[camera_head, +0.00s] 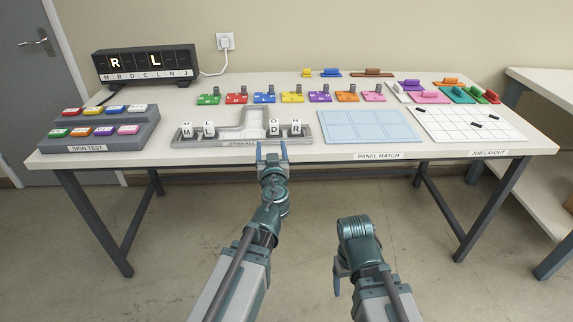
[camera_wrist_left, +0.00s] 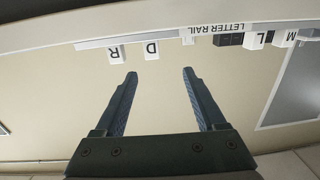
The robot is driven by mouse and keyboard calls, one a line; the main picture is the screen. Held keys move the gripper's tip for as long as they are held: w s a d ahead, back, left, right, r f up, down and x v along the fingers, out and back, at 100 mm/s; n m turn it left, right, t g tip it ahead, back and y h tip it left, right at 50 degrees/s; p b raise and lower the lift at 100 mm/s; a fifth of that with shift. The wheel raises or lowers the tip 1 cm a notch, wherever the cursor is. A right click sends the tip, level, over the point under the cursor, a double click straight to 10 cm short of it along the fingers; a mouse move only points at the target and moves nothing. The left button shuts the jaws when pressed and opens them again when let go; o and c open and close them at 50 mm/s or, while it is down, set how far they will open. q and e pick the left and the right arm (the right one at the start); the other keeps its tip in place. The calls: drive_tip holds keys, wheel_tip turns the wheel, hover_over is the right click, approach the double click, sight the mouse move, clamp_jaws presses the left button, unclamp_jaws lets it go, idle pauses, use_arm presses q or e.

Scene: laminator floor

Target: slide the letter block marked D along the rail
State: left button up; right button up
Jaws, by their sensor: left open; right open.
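The white block marked D (camera_head: 274,128) sits on the right part of the grey letter rail (camera_head: 243,131), just left of the block marked R (camera_head: 296,129). Blocks marked M (camera_head: 186,130) and L (camera_head: 208,130) sit at the rail's left. My left gripper (camera_head: 271,151) is open and empty just in front of the rail's front edge, below D. In the left wrist view, which is upside down, D (camera_wrist_left: 152,50) shows beyond the gap between the open fingers (camera_wrist_left: 159,73), apart from them. My right gripper (camera_head: 340,276) is open, low in front of the table.
A black display (camera_head: 145,63) shows R and L at the back left. A sign test stand (camera_head: 100,128) is left of the rail, and a blue panel (camera_head: 366,126) is right of it. Several coloured pieces stand behind.

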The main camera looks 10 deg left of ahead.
use_arm(q)
drive_tip(key=shift+w+d+f+h, duration=0.15)
drive_tip(key=shift+d+h, duration=0.15)
drive_tip(key=shift+d, duration=0.25)
